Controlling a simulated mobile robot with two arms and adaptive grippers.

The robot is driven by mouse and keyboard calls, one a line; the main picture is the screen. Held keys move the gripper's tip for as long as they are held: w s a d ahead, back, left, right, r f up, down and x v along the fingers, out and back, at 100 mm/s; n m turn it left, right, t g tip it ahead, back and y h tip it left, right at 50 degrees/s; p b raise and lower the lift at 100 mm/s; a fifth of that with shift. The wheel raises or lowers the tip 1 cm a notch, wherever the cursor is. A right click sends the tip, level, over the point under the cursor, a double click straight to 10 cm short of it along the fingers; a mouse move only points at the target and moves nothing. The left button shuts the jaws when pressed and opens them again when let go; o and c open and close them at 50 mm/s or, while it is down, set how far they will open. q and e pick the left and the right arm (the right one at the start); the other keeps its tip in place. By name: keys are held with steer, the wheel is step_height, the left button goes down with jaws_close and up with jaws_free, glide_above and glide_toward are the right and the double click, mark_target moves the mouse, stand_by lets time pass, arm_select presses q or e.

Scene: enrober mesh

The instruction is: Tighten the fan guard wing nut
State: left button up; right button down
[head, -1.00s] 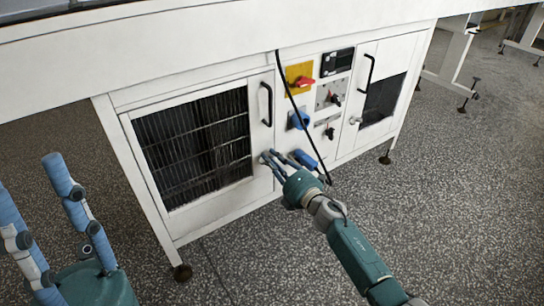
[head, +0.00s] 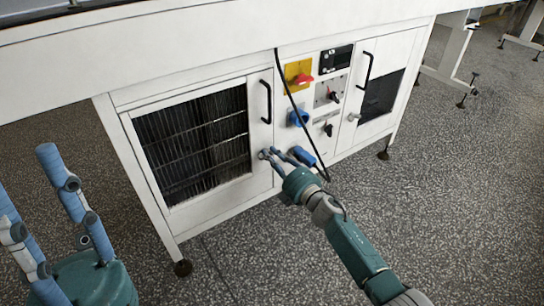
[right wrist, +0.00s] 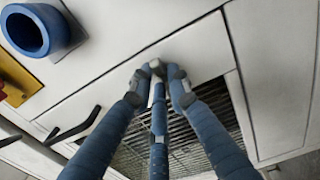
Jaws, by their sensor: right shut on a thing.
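The fan guard (head: 195,145) is a dark grille in the left door of the white cabinet; it also shows in the right wrist view (right wrist: 190,150). The wing nut (right wrist: 156,66) shows only as a small pale piece between my fingertips on the door panel beside the guard. My fingers hide most of it. My right gripper (head: 268,154) is shut on it, and its blue fingers meet there in the right wrist view (right wrist: 160,80). My left gripper (head: 35,180) is at the lower left, fingers apart and empty, away from the cabinet.
A black door handle (head: 266,102) is just above my right gripper. Blue sockets (head: 298,118), a red and yellow switch (head: 300,76) and a hanging black cable (head: 292,95) are close on the right.

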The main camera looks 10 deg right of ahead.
steer(key=c, duration=1.7)
jaws_free()
steer(key=shift+o, duration=0.2)
steer(key=v, duration=1.2)
